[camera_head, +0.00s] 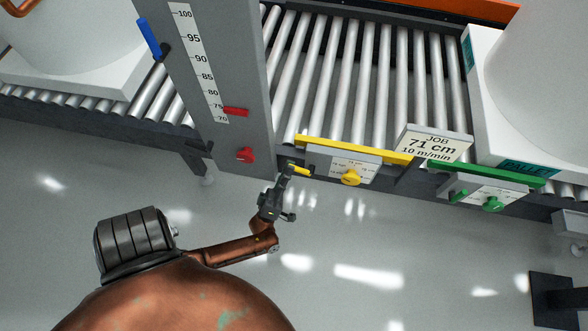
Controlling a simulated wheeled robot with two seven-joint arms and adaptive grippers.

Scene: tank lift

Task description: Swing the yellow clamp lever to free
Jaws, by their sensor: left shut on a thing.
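The yellow clamp lever (301,171) is a short yellow handle at the left end of a small grey panel, below the yellow bar. My left gripper (291,169) reaches up to it from below and is shut on it. The jaws hide part of the lever, so its exact angle is hard to tell. My right gripper is not in view.
A yellow knob (350,177) sits right of the lever on the same panel. The yellow bar (352,149) runs along the roller conveyor's (350,80) edge. Left stands a grey scale column (222,150) with a red knob (246,155). A job sign (434,145) and green knob (492,204) lie right.

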